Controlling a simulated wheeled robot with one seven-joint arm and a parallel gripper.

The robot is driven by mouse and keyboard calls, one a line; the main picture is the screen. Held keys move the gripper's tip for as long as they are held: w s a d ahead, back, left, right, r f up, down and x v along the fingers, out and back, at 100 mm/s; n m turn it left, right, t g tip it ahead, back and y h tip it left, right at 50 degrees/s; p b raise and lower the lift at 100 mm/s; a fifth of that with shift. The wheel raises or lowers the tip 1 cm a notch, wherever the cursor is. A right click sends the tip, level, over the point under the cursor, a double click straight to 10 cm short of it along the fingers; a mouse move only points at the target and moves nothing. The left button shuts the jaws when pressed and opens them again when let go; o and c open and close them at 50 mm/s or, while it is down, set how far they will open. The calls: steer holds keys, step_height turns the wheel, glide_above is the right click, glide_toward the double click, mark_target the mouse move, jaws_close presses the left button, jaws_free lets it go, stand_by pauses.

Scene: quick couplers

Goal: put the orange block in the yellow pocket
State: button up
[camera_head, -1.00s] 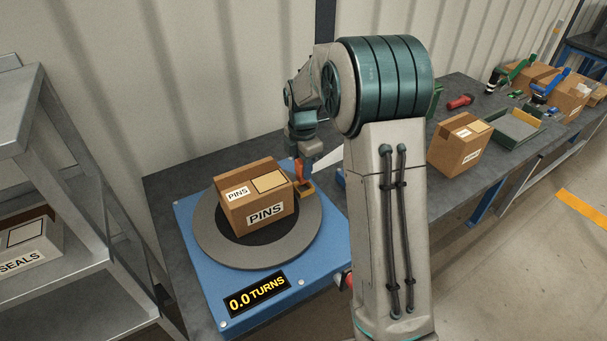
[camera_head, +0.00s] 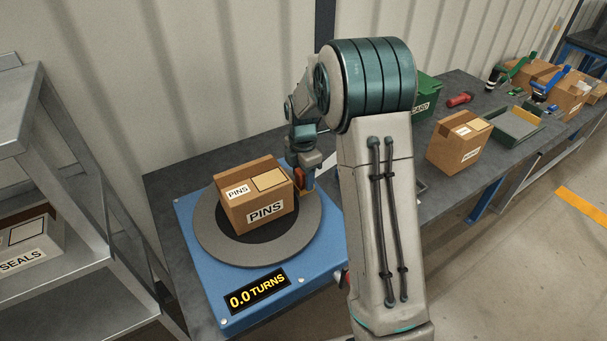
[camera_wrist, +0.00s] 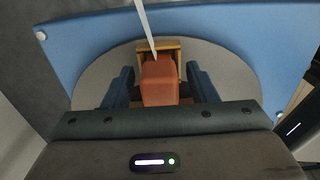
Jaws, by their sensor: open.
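The orange block (camera_wrist: 158,82) sits between the two fingers of my open gripper (camera_wrist: 162,86) in the wrist view, with a gap on each side. The yellow pocket (camera_wrist: 174,46) frames the block's far end, on the grey turntable (camera_wrist: 228,75). I cannot tell whether the block is seated in it. In the head view my gripper (camera_head: 304,178) is low beside the right side of the PINS carton (camera_head: 257,196), over the turntable's edge.
The turntable's blue base (camera_head: 210,288) reads 0.0 TURNS. A grey shelf (camera_head: 90,185) stands at the left. To the right, the bench holds another carton (camera_head: 459,145), a green bin (camera_head: 426,92), a red item (camera_head: 459,100) and a tray (camera_head: 514,127).

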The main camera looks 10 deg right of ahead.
step_height(320, 180, up, 12)
steer(key=s+r+m+t, duration=0.1)
steer(key=s+m+t, duration=0.2)
steer(key=s+m, duration=1.8)
steer(key=s, duration=0.7)
steer(key=shift+r+m+b, duration=0.3)
steer(key=shift+r+b, duration=0.05)
steer(key=shift+r, duration=0.05)
